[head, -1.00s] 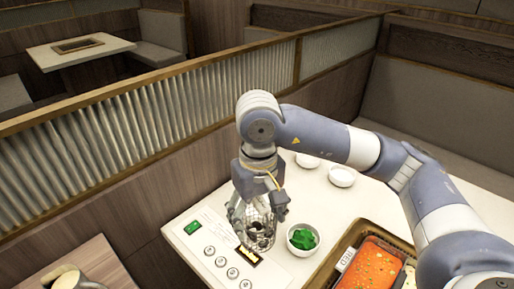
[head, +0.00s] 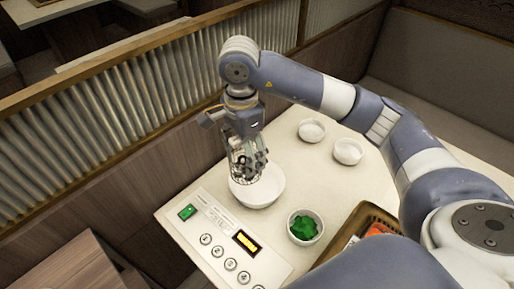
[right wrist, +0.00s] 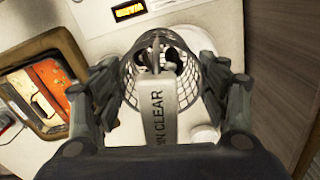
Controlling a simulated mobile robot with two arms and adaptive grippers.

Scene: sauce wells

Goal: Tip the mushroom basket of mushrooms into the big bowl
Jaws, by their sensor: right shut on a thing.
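The big white bowl (head: 264,193) stands on the cream table, behind the button panel. My right gripper (head: 246,152) is above it, shut on the wire-mesh mushroom basket (head: 240,168). The basket hangs just over the bowl's far-left part and hides some of its inside. In the right wrist view, the basket (right wrist: 203,88) is between the fingers, with a grey handle strip lettered "CLEAR" in front. Dark pieces, likely mushrooms (right wrist: 170,60), show in it. I cannot tell whether the basket touches the bowl. My left gripper is not in view.
A small bowl of green leaves (head: 304,226) stands right of the button panel (head: 222,240). Two small white bowls (head: 347,151) stand at the back right. A ribbed partition (head: 110,105) borders the table's far left.

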